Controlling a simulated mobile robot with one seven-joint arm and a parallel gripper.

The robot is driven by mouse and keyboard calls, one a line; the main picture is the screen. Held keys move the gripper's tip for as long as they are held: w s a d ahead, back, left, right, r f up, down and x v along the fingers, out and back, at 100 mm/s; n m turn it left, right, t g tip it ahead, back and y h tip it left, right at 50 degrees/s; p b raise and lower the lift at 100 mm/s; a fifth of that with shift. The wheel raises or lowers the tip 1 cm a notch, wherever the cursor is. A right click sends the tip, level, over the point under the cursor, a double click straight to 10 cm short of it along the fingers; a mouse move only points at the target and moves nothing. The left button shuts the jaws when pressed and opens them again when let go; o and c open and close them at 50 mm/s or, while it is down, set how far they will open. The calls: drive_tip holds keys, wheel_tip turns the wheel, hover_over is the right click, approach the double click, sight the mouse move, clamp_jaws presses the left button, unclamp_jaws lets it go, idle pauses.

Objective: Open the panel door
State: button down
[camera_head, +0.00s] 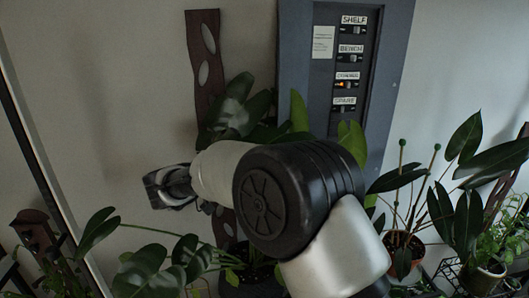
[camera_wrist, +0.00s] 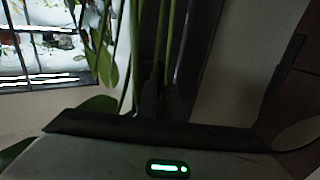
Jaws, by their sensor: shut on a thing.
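The grey panel (camera_head: 292,60) stands against the wall at the upper middle of the head view. No separate door leaf can be told apart. My gripper (camera_head: 168,187) is left of and below the panel in the picture, beyond my pale wrist. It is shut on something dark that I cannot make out. In the wrist view, the gripper body with a green light fills the bottom, and the dark fingers (camera_wrist: 155,95) blend into a dark upright strip. My arm hides the panel's lower part.
A dark wooden board with oval holes (camera_head: 203,75) stands left of the panel. Leafy plants (camera_head: 160,262) crowd the lower left, and potted plants (camera_head: 403,247) stand at right. Green stems (camera_wrist: 135,50) hang close in the wrist view. Bare wall (camera_head: 110,110) lies at left.

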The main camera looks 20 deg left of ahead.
drive_tip(key=c, duration=2.3)
unclamp_jaws()
drive_tip(key=shift+w+d+r, duration=0.15)
drive_tip(key=shift+w+d, duration=0.1)
drive_tip(key=o, duration=0.4)
drive_tip(key=shift+w+d, duration=0.1)
drive_tip(key=shift+w, duration=0.15)
drive_tip(key=b+v, duration=0.1)
drive_tip(key=v, duration=1.7)
drive_tip(key=shift+f, duration=0.25)
